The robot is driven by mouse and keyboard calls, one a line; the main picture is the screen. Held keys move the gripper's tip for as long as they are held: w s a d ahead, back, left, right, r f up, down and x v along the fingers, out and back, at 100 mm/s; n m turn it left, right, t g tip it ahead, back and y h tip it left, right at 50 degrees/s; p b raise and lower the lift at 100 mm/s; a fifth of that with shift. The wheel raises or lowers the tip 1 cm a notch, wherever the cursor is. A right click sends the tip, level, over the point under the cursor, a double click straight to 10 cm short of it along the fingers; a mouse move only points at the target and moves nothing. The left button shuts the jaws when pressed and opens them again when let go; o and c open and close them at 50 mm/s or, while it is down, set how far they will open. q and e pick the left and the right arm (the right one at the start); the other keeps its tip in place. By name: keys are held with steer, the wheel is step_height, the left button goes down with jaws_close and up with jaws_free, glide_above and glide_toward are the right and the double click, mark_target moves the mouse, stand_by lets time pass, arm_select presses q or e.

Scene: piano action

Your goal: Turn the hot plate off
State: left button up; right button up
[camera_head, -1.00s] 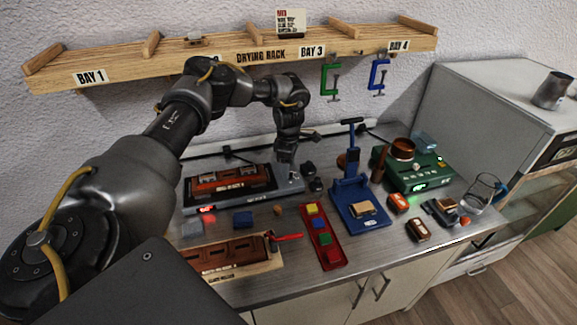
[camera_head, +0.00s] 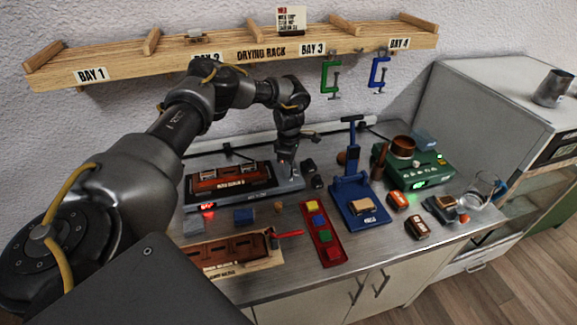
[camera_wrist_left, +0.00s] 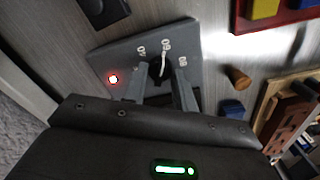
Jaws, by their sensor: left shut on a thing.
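The hot plate (camera_head: 262,199) is a long grey unit at the back left of the bench, with a brown mould lying on it and a red lit display at its front. My left gripper (camera_head: 287,170) points down at its right end. In the left wrist view, a grey panel (camera_wrist_left: 117,53) carries numerals and a glowing red lamp (camera_wrist_left: 113,79). A dark knob (camera_wrist_left: 157,69) sits between the fingers, and the gripper is shut on it. The fingers partly hide the knob, so its exact setting is unclear. My right gripper is not in view.
A red tray (camera_head: 324,234) with coloured blocks and a blue press (camera_head: 359,205) stand right of the hot plate. A green device (camera_head: 421,172) is farther right. A wooden drying rack (camera_head: 237,50) hangs above. Small dark items (camera_head: 310,166) lie close beside the gripper.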

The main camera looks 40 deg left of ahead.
arm_select(q)
steer(key=shift+n, duration=0.3)
steer(key=n, duration=0.3)
steer(key=shift+p, duration=0.4)
steer(key=n, duration=0.3)
steer(key=shift+n, duration=0.3)
steer(key=n, duration=0.3)
steer(key=shift+n+p, duration=0.3)
steer(key=shift+p, duration=0.1)
steer(key=n, duration=0.3)
steer(key=shift+n, duration=0.4)
steer(key=n+p, duration=0.1)
steer(key=n, duration=0.3)
steer(key=shift+w+r, duration=0.1)
steer(key=n+p, duration=0.1)
steer(key=n, duration=0.4)
steer(key=shift+p, duration=0.3)
